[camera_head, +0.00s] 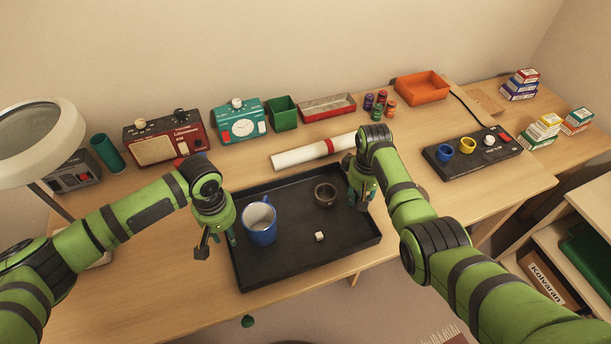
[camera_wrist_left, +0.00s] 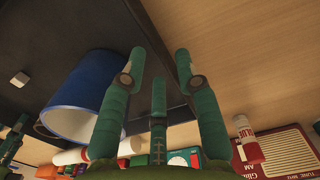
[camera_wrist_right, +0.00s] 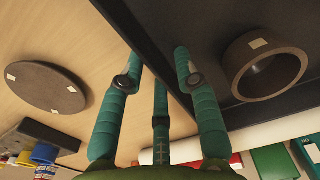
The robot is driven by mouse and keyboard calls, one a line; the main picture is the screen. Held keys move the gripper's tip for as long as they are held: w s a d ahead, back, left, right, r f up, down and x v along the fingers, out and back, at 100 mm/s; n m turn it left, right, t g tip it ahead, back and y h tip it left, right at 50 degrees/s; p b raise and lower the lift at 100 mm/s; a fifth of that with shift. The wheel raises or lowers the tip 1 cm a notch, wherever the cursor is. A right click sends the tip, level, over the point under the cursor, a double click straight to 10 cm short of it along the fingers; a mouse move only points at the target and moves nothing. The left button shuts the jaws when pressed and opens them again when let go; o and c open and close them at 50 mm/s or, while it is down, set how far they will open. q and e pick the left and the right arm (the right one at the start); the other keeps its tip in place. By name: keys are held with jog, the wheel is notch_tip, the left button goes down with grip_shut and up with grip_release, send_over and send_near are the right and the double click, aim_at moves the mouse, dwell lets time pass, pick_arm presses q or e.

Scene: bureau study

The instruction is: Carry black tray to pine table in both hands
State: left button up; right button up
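The black tray (camera_head: 285,272) lies on the wooden desk (camera_head: 130,270). It holds a blue mug (camera_head: 262,226), a dark ring-shaped cup (camera_head: 325,192) and a small white cube (camera_head: 319,236). My left gripper (camera_head: 218,243) is at the tray's left side; in the left wrist view its fingers (camera_wrist_left: 158,62) are apart, with the tray rim running between them. My right gripper (camera_head: 361,196) is at the tray's right side; its fingers (camera_wrist_right: 157,62) are also apart, on either side of the rim. Finger contact is unclear. I cannot tell which surface is the pine table.
A white roll (camera_head: 298,157) lies behind the tray. Radios (camera_head: 170,138), a green box (camera_head: 283,113) and an orange bin (camera_head: 421,88) stand farther back. A black control box (camera_head: 472,158) is at right. A dark disc (camera_wrist_right: 45,88) lies beside the tray. A lamp (camera_head: 35,140) stands at left.

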jog(key=shift+r, duration=0.15)
pick_arm(q)
notch_tip(320, 180, up, 9)
pick_arm(e)
notch_tip(320, 180, up, 12)
dwell(0.4)
dwell(0.4)
